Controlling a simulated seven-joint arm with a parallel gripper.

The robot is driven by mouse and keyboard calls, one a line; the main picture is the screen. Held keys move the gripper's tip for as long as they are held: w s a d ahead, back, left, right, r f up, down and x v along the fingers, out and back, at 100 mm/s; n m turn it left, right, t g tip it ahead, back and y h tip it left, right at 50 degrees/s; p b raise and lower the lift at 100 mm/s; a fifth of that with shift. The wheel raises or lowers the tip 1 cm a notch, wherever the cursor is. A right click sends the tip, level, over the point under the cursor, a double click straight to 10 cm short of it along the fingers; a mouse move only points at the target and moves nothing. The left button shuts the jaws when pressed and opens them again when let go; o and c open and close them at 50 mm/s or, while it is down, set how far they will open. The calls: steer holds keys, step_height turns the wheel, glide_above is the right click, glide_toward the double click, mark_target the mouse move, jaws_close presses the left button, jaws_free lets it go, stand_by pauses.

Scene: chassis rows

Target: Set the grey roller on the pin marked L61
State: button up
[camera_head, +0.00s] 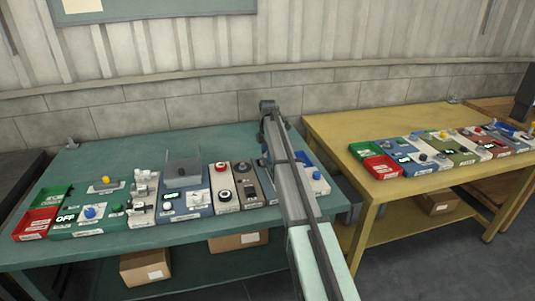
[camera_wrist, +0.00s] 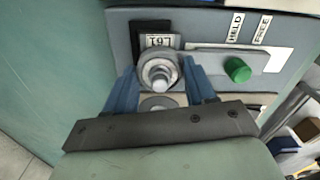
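In the wrist view the grey roller (camera_wrist: 146,67) is a round, stepped ring between the two blue fingers of my gripper (camera_wrist: 163,92). Both fingers lie against its sides, shut on it. A bright rounded tip shows in the roller's middle, just below the label L61 (camera_wrist: 158,41) on the blue-grey panel (camera_wrist: 122,36). I cannot tell whether the roller sits fully down around the pin. A flat grey disc (camera_wrist: 157,103) shows nearer my gripper, partly hidden. In the head view my arm hides the gripper and roller; part of the blue panel (camera_head: 320,187) shows beside it.
In the head view several other panels and red and green trays stand left on the green table (camera_head: 110,155). A yellow table (camera_head: 330,125) with more panels stands right.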

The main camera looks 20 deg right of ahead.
steer(key=o, duration=0.5)
steer(key=shift+r, duration=0.1)
step_height(320, 180, up, 14)
steer(key=shift+f, duration=0.2)
stand_by(0.3)
step_height(320, 180, up, 7)
stand_by(1.1)
stand_by(0.4)
